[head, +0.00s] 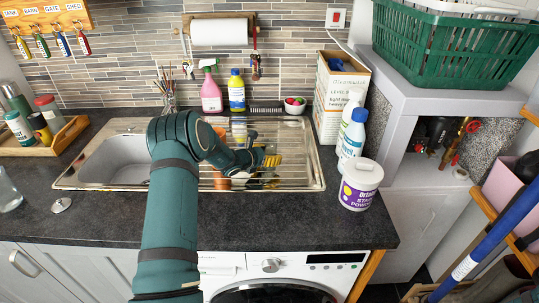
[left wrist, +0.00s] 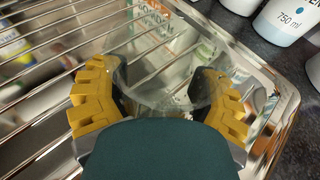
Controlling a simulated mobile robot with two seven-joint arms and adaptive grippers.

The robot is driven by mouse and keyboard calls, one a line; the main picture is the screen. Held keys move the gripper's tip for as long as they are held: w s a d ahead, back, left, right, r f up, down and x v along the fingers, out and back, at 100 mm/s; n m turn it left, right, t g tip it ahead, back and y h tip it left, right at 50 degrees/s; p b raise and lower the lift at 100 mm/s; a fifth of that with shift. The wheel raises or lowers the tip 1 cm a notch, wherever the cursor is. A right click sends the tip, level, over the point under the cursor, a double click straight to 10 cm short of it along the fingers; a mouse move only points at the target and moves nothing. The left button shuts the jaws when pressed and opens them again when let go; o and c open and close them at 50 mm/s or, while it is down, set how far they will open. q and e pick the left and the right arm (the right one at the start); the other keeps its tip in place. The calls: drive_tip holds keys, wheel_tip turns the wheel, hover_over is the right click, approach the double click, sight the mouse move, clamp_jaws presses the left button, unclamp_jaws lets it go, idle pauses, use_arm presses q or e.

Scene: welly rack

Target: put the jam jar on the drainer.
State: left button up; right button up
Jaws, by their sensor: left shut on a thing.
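The jam jar (left wrist: 165,88) is clear glass and sits between the yellow fingers of my left gripper in the left wrist view. My left gripper (left wrist: 160,100) is shut on it. In the head view my left gripper (head: 266,160) is over the ribbed metal drainer (head: 305,175), right of the sink bowl. The drainer's wires (left wrist: 50,60) and shiny rim show below the jar in the left wrist view. I cannot tell whether the jar touches the wires. The jar is not clear in the head view. My right gripper is not in view.
An orange pot (head: 221,182) stands on the drainer beside my arm. A white tub (head: 360,185) and a blue-capped bottle (head: 353,138) stand just right of the drainer. Pink (head: 211,92) and yellow (head: 236,91) bottles stand behind it. The sink bowl (head: 118,160) is left.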

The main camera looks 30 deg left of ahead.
use_arm(q)
drive_tip(key=o, duration=1.3)
drive_tip(key=shift+f, duration=0.15)
drive_tip(key=shift+o, duration=0.2)
drive_tip(key=shift+a+r, duration=0.1)
drive_tip(key=shift+r, duration=0.15)
drive_tip(key=v, duration=1.2)
drive_tip(key=shift+f, duration=0.1)
